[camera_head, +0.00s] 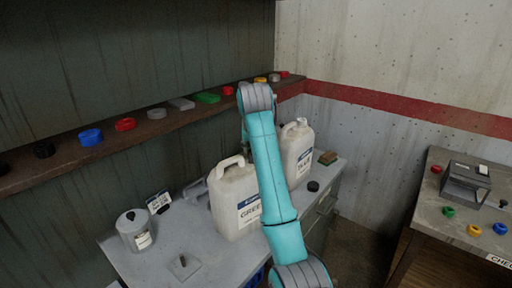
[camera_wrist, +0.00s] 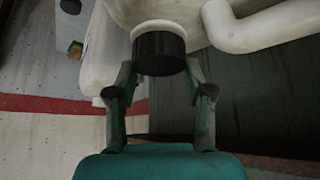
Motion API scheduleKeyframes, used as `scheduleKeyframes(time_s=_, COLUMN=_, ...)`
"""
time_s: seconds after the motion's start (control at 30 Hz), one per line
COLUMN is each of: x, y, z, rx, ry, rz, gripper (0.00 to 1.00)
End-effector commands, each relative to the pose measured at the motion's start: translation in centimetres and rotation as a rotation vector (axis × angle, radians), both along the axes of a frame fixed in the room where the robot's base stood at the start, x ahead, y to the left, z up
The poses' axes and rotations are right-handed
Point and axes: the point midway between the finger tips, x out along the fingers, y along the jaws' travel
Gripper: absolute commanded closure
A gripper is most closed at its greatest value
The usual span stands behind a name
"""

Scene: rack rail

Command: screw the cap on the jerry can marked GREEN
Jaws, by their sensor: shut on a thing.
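The jerry can marked GREEN (camera_head: 230,207) is off-white and stands upright on the grey bench, with its handle at the top left. Its neck is hidden behind my arm in the head view. In the wrist view, a white can body (camera_wrist: 165,10) with a pale neck and a handle at the right shows close up. It appears to be the same can. My gripper (camera_wrist: 162,72) is shut on a black cap (camera_wrist: 160,46), one finger on each side. The cap sits at the neck. I cannot tell how far it is threaded.
A second white can (camera_head: 299,145) stands right behind my arm. A loose black cap (camera_head: 313,186) and a sponge (camera_head: 328,158) lie near it. A grey canister (camera_head: 135,232) is at the left. Several coloured caps line the shelf (camera_head: 70,159); more lie on the right-hand table (camera_head: 430,215).

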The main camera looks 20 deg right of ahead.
Motion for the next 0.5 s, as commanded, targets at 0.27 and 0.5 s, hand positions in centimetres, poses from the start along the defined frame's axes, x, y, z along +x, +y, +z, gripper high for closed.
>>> scheduleKeyframes(time_s=0.27, x=0.06, y=0.25, z=-0.03, rx=-0.001, ry=0.004, rz=-0.387, gripper=0.93)
scheduleKeyframes(time_s=0.5, x=0.06, y=0.20, z=-0.01, rx=-0.001, ry=0.003, rz=-0.690, gripper=0.93)
